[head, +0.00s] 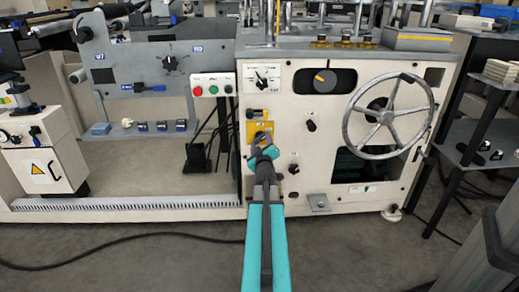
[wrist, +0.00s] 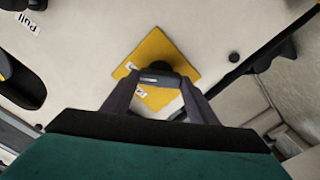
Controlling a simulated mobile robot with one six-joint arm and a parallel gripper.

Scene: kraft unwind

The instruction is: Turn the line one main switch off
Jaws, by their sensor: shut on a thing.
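The main switch is a dark rotary handle (wrist: 163,68) on a yellow plate (wrist: 128,66), set in the cream machine front. In the wrist view the plate looks tilted, and its lettering is too small to read. My gripper (wrist: 158,82) has its two fingers on either side of the handle and is shut on it. In the head view the yellow plate (head: 251,129) is left of centre, and my gripper (head: 262,141) covers much of the handle. I cannot tell the handle's exact angle.
A spoked handwheel (head: 389,116) juts out to the right of the switch. A black knob (head: 311,125) is nearby. A button box (head: 212,85) with red and green buttons is at the upper left. The floor (head: 345,250) in front is mostly clear, with a black cable on the left.

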